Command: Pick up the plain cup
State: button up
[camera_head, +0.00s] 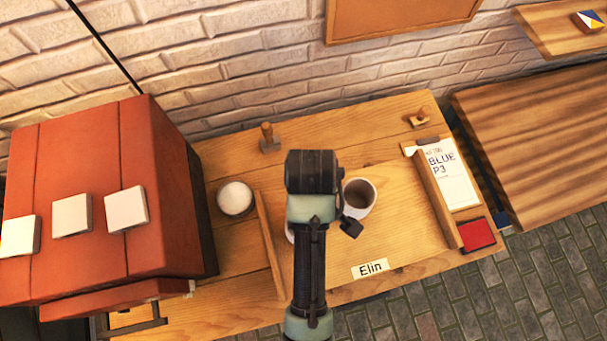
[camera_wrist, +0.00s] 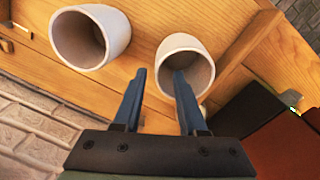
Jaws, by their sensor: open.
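Two pale cups with no visible marking stand on the wooden table. One cup (camera_head: 359,197) shows just right of my arm in the head view, and a sliver of the other cup (camera_head: 289,233) shows at the arm's left edge. In the wrist view, one cup (camera_wrist: 70,52) is at upper left and the other cup (camera_wrist: 171,52) is ahead of the fingers, near a wooden strip. My gripper (camera_wrist: 160,76) is open, with nothing held. Its right finger overlaps the second cup's mouth; I cannot tell whether it is inside. My arm hides my gripper in the head view.
A wooden strip (camera_head: 269,245) runs left of the cups. A round white object (camera_head: 235,198) lies beyond it, beside a red-orange box-like unit (camera_head: 75,250). A "BLUE P3" card (camera_head: 452,175), a red square (camera_head: 478,235) and an "Elin" label (camera_head: 370,269) are on the table.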

jog(key=shift+w+d+f+p, duration=0.15)
jog(key=shift+f+p, duration=0.25)
jog(key=shift+f, duration=1.05)
jog(key=shift+d+f+p, duration=0.15)
jog(key=shift+f+p, duration=0.25)
jog(key=shift+f, duration=1)
jog(key=shift+c, duration=0.3)
grip_shut()
jog(key=shift+r, duration=0.1)
